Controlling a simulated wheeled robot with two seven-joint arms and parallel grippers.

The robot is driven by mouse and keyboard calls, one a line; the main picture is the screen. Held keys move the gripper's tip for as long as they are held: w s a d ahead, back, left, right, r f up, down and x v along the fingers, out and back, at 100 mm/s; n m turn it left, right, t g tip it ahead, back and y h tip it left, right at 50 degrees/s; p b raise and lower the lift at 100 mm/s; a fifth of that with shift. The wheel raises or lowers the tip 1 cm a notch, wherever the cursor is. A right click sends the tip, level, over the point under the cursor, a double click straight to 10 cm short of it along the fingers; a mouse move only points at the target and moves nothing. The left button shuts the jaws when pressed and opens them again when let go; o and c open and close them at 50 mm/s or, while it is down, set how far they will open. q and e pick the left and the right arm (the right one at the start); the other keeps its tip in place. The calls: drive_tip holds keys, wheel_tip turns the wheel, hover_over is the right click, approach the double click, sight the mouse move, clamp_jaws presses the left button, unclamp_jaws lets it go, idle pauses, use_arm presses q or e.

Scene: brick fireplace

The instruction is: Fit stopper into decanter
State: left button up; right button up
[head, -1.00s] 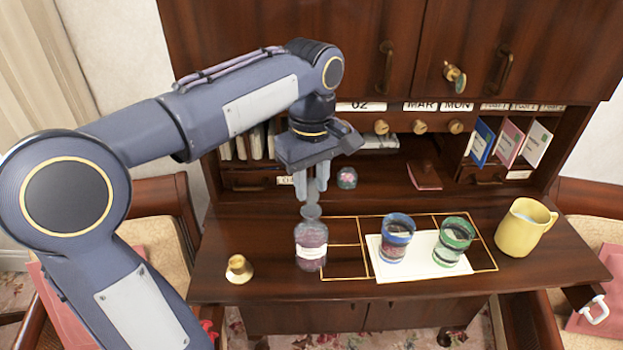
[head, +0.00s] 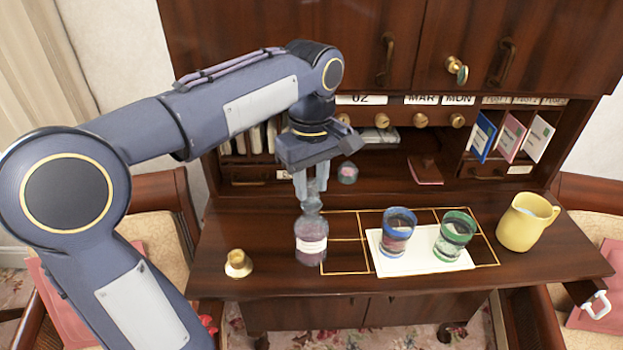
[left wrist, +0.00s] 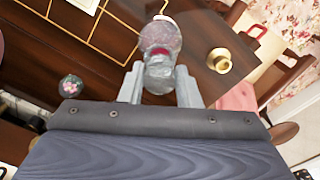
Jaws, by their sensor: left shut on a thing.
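The glass decanter (head: 311,238), with dark purplish contents and a pale label, stands upright on the desk. It also shows beyond my fingers in the left wrist view (left wrist: 161,36). My left gripper (head: 311,190) points down directly above the decanter's neck. It is shut on the greyish glass stopper (left wrist: 158,74), whose lower part lines up with the decanter's mouth. Stopper and neck appear to meet, but I cannot tell whether the stopper is seated inside. My fingers hide part of the stopper. My right gripper is out of view.
A brass cup-like piece (head: 238,263) stands left of the decanter. A blue-rimmed tumbler (head: 397,235) and a green one (head: 455,235) stand on a white tray (head: 425,265) to the right. A yellow jug (head: 526,224) is farther right. A glass paperweight (head: 347,173) sits behind.

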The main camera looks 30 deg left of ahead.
sight(311, 180)
use_arm(q)
drive_tip(key=shift+f+b, duration=0.55)
drive_tip(key=shift+f, duration=0.45)
drive_tip(key=o, duration=0.9)
drive_tip(key=shift+r, duration=0.15)
wheel_tip(311, 180, up, 8)
drive_tip(key=shift+f, duration=0.2)
drive_tip(key=s+d+f+m+t+h, duration=0.1)
drive_tip(key=s+f+m+t, duration=0.1)
drive_tip(key=s+f, duration=0.3)
drive_tip(key=s+d+f+m+t+h, duration=0.1)
drive_tip(key=s+f+m, duration=0.4)
drive_tip(key=s+f, duration=0.1)
drive_tip(key=s+d+f+m+t+h, duration=0.1)
drive_tip(key=s+d+f+m+t, duration=0.1)
drive_tip(key=s+f+m, duration=0.2)
drive_tip(key=shift+s+f+t+h, duration=0.2)
drive_tip(key=shift+s+f, duration=0.3)
drive_tip(key=shift+f, duration=0.2)
drive_tip(key=shift+s+f+t+h, duration=0.1)
drive_tip(key=shift+s+f+h, duration=0.1)
drive_tip(key=shift+s+f, duration=0.4)
